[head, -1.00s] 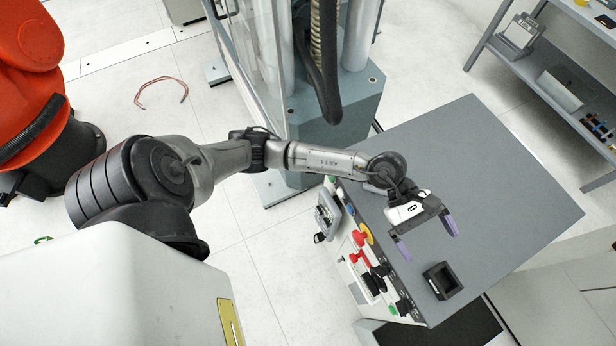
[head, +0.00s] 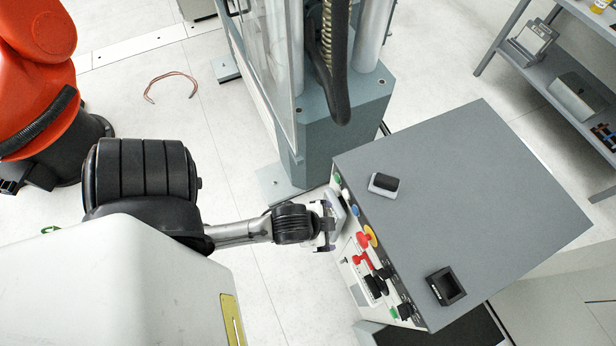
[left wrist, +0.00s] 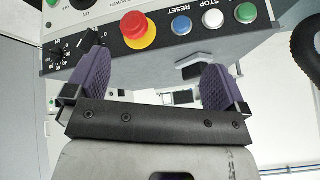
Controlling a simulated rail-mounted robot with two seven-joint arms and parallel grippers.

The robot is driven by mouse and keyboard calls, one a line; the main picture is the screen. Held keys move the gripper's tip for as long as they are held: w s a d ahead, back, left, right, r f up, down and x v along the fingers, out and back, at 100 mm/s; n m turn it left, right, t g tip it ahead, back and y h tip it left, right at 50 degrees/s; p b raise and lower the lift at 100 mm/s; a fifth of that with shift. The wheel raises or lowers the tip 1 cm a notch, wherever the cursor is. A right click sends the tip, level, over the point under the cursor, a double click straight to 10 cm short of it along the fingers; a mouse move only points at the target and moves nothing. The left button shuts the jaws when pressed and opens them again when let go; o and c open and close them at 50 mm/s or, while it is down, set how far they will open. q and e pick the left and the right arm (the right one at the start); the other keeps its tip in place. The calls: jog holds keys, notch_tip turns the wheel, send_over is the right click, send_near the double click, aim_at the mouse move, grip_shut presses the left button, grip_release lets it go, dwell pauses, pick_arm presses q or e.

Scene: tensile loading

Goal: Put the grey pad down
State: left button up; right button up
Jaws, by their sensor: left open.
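A small light-grey pad with a dark top (head: 384,184) lies on the grey cabinet top (head: 470,200), near its left edge in the head view. My left gripper (head: 327,226) is beside the cabinet's control panel, to the left of and apart from that pad. In the left wrist view its two purple fingers (left wrist: 157,70) stand wide open with nothing gripped. A grey piece on the panel side (head: 338,212) is partly hidden by the gripper. My right gripper is not in view.
The panel carries a red emergency button (left wrist: 137,28), several coloured buttons and knobs. A black square holder (head: 445,286) sits on the cabinet top near its front. The testing machine (head: 340,115) stands behind. Most of the cabinet top is clear.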

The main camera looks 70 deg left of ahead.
pick_arm(q)
jog(key=s+g, duration=0.1)
jog(key=s+f+n+g, duration=0.1)
jog(key=s, duration=0.1)
jog(key=s+d+h, duration=0.1)
jog(key=s, duration=0.1)
jog(key=shift+s+f+g, duration=0.2)
jog(key=shift+g, duration=0.2)
pick_arm(e)
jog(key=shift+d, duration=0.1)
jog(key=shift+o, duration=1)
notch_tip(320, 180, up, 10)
jog(key=p, duration=1)
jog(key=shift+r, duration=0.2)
pick_arm(q)
notch_tip(320, 180, up, 10)
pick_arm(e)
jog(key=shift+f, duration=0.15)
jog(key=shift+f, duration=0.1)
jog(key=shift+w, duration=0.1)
